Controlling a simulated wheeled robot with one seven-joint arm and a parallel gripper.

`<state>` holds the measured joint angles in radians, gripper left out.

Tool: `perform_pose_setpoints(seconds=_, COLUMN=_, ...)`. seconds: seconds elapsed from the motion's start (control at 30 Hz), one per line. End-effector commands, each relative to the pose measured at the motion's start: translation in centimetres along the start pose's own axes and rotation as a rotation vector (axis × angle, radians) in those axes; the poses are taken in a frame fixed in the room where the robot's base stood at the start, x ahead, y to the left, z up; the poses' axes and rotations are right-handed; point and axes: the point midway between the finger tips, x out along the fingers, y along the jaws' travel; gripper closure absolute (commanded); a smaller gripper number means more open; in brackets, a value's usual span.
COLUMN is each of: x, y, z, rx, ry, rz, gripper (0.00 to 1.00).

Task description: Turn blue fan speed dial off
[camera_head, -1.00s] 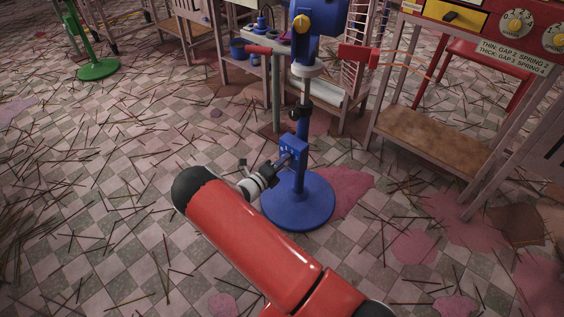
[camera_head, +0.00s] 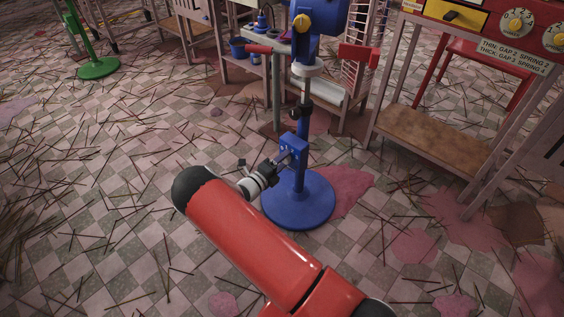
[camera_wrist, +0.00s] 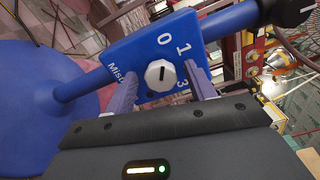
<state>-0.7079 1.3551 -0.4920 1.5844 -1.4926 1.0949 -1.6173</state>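The blue fan stands on a round blue base (camera_head: 297,200) with a blue control box (camera_head: 293,147) low on its pole. In the wrist view, the white speed dial (camera_wrist: 160,76) sits on the box's blue face (camera_wrist: 152,49), with 0, 1 and 3 readable around it. The dial's dark mark lies nearly in line with the 0; which end is the pointer is hard to tell. My gripper (camera_wrist: 160,80) is open, with one finger on each side of the dial and visible gaps to it. In the head view, my gripper (camera_head: 276,164) is at the box.
A wooden stand with a red and yellow machine (camera_head: 450,14) is at the right. A green stand (camera_head: 98,68) is at the far left, and wooden tables are behind the fan. Thin sticks litter the checkered floor. A black knob (camera_wrist: 290,10) is on the fan pole.

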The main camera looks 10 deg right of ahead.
Motion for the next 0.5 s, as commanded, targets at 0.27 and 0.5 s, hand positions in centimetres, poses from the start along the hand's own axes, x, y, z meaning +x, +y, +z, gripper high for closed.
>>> perform_pose_setpoints(seconds=0.27, x=-0.1, y=0.0, z=-0.1, rx=0.000, ry=0.001, rz=-0.001, gripper=0.45)
perform_pose_setpoints(seconds=0.5, x=-3.3, y=0.0, z=0.1, rx=0.001, ry=-0.001, rz=0.001, gripper=0.45)
